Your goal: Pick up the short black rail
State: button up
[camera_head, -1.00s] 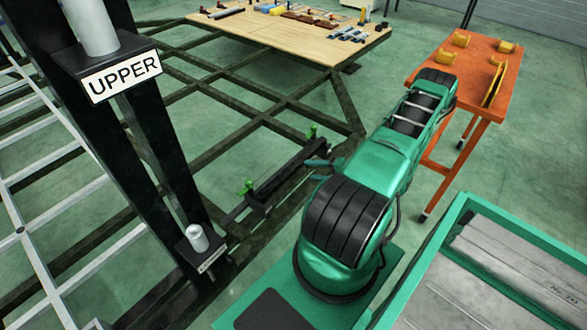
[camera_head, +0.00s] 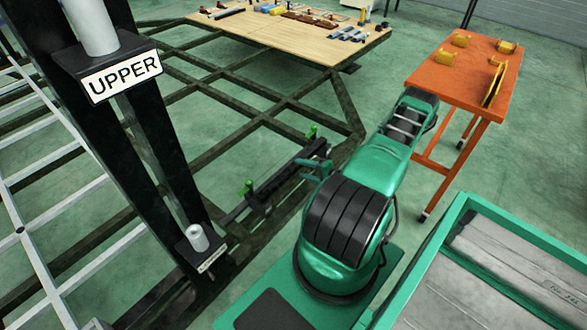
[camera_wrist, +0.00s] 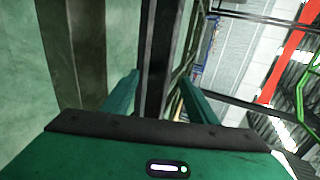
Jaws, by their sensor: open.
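The short black rail (camera_head: 282,181) lies low beside the chassis frame, between two small green clamps (camera_head: 248,188) (camera_head: 312,132). My gripper (camera_head: 318,167) is at the rail's right side, near its far end, partly hidden by my arm. In the wrist view my open gripper (camera_wrist: 160,85) has its two green fingers apart, with a long dark bar (camera_wrist: 156,60) between them in the picture. This bar looks like the rail. I cannot tell whether the fingers touch it.
Dark chassis beams (camera_head: 215,82) spread behind the rail. A black post with an UPPER sign (camera_head: 125,77) stands at the left. A wooden table (camera_head: 290,42) is at the back, an orange table (camera_head: 462,80) at the right. Green floor lies between them.

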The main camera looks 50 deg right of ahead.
aim_at(298, 167)
jog(key=x, duration=0.3)
jog(key=shift+w, duration=0.25)
jog(key=shift+s, duration=0.1)
grip_shut()
